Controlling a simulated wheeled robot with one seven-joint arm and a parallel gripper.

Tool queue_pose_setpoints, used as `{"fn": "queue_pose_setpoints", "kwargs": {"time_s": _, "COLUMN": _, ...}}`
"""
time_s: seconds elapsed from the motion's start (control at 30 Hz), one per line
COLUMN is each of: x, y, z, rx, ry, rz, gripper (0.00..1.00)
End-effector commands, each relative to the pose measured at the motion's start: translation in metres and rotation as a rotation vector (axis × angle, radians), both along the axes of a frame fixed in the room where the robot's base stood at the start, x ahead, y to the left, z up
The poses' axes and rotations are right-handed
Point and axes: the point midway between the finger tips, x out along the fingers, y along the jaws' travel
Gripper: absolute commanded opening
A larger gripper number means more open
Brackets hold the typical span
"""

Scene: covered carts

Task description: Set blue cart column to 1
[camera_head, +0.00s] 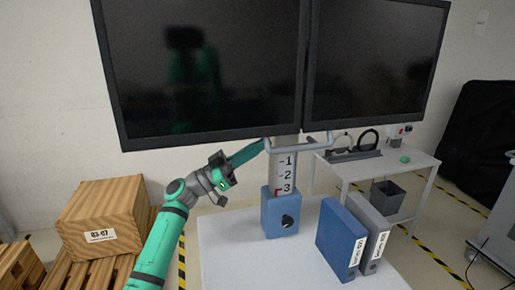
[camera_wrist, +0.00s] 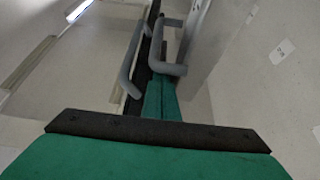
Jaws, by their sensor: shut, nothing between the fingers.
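The column (camera_head: 285,152) stands on the cart top and carries a scale with 1, 2 and 3 from top to bottom. Its lower end sits in a blue base (camera_head: 275,215) with a black knob (camera_head: 287,221). A red mark (camera_head: 279,192) at the base's top edge is level with the 3. A grey handle bar (camera_head: 300,147) runs under the screens, in front of the column. My gripper (camera_head: 259,147) is shut and empty at the handle's left end. In the wrist view its teal fingers (camera_wrist: 161,92) reach beside the grey handle (camera_wrist: 131,62); contact is unclear.
Two black screens (camera_head: 205,70) (camera_head: 375,60) top the column. Blue (camera_head: 341,240) and grey (camera_head: 371,225) binders stand at right on the white cart top (camera_head: 235,265). A wooden crate (camera_head: 100,215) is at left. A side table (camera_head: 410,165) stands behind right. The cart top's front left is clear.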

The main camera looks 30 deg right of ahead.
Motion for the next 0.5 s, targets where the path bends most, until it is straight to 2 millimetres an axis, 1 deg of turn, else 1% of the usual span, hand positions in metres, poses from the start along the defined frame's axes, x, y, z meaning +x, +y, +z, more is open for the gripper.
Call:
{"fn": "queue_pose_setpoints", "kwargs": {"time_s": 0.1, "x": 0.000, "y": 0.000, "z": -0.001, "rx": 0.000, "ry": 0.000, "rz": 0.000, "gripper": 0.00}}
{"fn": "queue_pose_setpoints", "kwargs": {"time_s": 0.17, "x": 0.000, "y": 0.000, "z": -0.006, "rx": 0.001, "ry": 0.002, "rz": 0.000, "gripper": 0.00}}
{"fn": "queue_pose_setpoints", "kwargs": {"time_s": 0.27, "x": 0.001, "y": 0.000, "z": -0.027, "rx": 0.003, "ry": 0.004, "rz": 0.001, "gripper": 0.00}}
{"fn": "queue_pose_setpoints", "kwargs": {"time_s": 0.4, "x": 0.001, "y": -0.001, "z": -0.067, "rx": 0.006, "ry": 0.007, "rz": 0.002, "gripper": 0.00}}
{"fn": "queue_pose_setpoints", "kwargs": {"time_s": 0.5, "x": 0.000, "y": -0.001, "z": -0.090, "rx": 0.005, "ry": 0.005, "rz": 0.000, "gripper": 0.00}}
